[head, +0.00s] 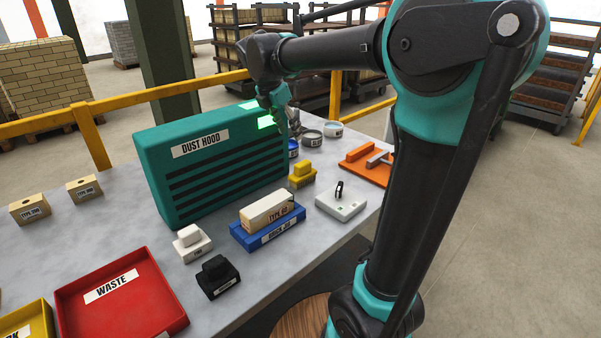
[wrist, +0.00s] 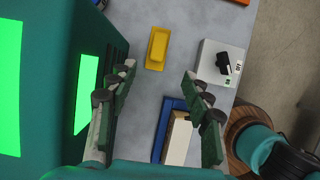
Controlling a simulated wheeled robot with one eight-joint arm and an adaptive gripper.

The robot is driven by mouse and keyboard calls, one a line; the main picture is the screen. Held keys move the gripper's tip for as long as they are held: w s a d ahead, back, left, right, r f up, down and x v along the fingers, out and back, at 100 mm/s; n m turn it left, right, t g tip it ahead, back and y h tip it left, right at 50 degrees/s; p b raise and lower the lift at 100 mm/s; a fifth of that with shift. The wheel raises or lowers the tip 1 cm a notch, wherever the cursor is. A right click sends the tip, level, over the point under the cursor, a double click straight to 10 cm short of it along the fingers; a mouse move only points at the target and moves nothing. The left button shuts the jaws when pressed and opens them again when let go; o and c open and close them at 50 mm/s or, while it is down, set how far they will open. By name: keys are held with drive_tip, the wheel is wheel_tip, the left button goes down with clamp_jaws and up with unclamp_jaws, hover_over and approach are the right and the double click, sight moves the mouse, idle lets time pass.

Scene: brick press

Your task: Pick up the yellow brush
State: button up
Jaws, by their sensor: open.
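The yellow brush (head: 301,176), a low block with a raised grip, stands on the grey table right of the dust hood (head: 215,165) and behind the blue brick jig. In the wrist view the yellow brush (wrist: 158,48) lies ahead of the fingertips, around the middle of the gap between them. My gripper (head: 285,122) is above the table by the hood's right end. In the wrist view my gripper (wrist: 158,74) is open, with nothing between its fingers, apart from the brush.
The blue brick jig (head: 268,240) holds a cream brick (head: 268,211). A white box (head: 341,204), an orange tool (head: 366,165) and several cans (head: 312,138) stand nearby. White (head: 191,244) and black (head: 217,277) brushes and a red waste tray (head: 120,305) are at the front left.

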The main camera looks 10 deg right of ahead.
sight(302, 163)
drive_tip(key=x, duration=1.6)
drive_tip(key=shift+a+f, duration=0.1)
drive_tip(key=shift+a, duration=0.05)
drive_tip(key=shift+c, duration=0.2)
clamp_jaws()
